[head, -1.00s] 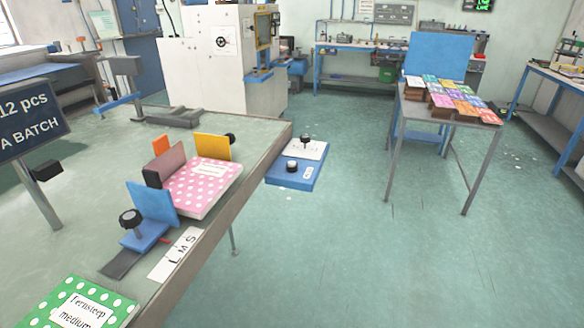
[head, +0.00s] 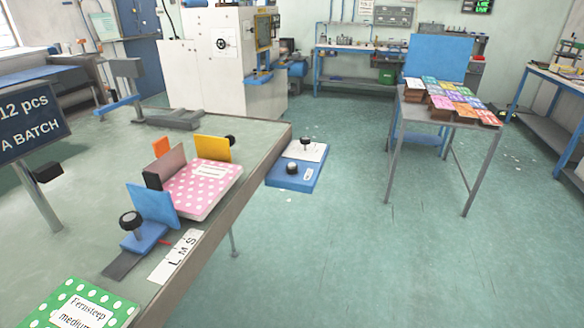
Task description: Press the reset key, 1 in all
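No part is plainly marked as the reset key. A blue and white panel (head: 297,165) at the table's right edge carries a black knob (head: 305,143) on its white part and another black knob (head: 292,168) on its blue part. A small pale mark sits beside the lower knob, too small to read. I cannot tell whether one of these is the reset key. My gripper is not in view.
The table (head: 85,200) fills the left side. It bears a pink dotted booklet (head: 203,185) among coloured plates, a green dotted booklet (head: 75,305) and an L M S strip (head: 175,256). A sign (head: 30,128) stands left. The floor (head: 340,250) right of the table is clear.

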